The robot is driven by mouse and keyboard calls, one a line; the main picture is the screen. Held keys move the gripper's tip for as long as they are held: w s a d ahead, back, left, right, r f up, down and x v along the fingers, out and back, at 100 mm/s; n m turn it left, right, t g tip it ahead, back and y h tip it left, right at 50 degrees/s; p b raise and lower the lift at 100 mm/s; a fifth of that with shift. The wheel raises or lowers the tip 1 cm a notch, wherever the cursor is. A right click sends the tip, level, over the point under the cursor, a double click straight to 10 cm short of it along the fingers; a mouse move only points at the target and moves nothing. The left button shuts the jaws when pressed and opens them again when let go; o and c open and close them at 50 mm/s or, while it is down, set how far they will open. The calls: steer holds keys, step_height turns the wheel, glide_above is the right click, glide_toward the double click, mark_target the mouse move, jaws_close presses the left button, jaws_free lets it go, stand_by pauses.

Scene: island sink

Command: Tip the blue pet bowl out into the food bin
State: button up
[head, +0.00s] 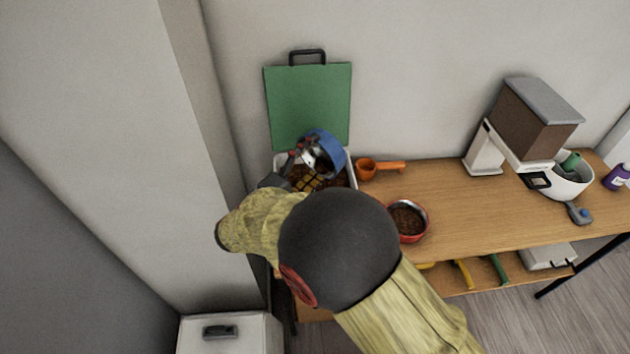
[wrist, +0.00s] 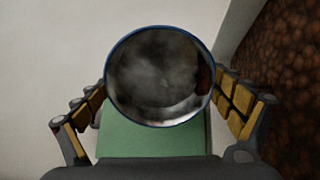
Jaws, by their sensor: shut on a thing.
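The blue pet bowl (head: 327,147) is tipped steeply on its side above the food bin (head: 352,174). My gripper (head: 304,157) is shut on the bowl, with its yellow-padded fingers at its rim. In the wrist view, the bowl (wrist: 157,76) shows its bare metal inside between my fingers (wrist: 160,100), and I see no kibble in it. The bin is white and holds brown kibble, which also fills the right of the wrist view. Its green lid (head: 308,105) stands open against the wall. My arm hides the bin's front.
An orange scoop (head: 378,167) lies right of the bin on the wooden table (head: 450,205). A red bowl of kibble (head: 407,221) stands near the front edge. A feeder (head: 537,118) is at the right. A wall corner is close on the left.

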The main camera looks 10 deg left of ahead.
steer(key=shift+s+a+r+t+h, duration=0.25)
steer(key=shift+r+t, duration=0.25)
steer(key=shift+r, duration=0.45)
steer(key=shift+s+a+r+t+h, duration=0.1)
steer(key=shift+s+r+t+h, duration=0.35)
steer(key=shift+r, duration=0.45)
steer(key=shift+s+a+r+t+h, duration=0.1)
steer(key=shift+a+r+t+h, duration=0.1)
steer(key=shift+r+t, duration=0.55)
steer(key=shift+s+a+r+t+h, duration=0.15)
steer(key=shift+s+r+t+h, duration=0.1)
steer(key=shift+r, duration=0.1)
steer(key=shift+s+a+r+t+h, duration=0.1)
steer(key=shift+r+t+h, duration=0.15)
steer(key=shift+r, duration=0.1)
stand_by(0.9)
steer(key=shift+t+h, duration=0.5)
steer(key=shift+t, duration=0.3)
steer(key=shift+s+a+r, duration=0.1)
steer(key=shift+s+r, duration=0.1)
steer(key=shift+r, duration=0.8)
steer(key=shift+s+a+r, duration=0.1)
steer(key=shift+s+r, duration=0.05)
steer(key=shift+r, duration=0.85)
stand_by(1.0)
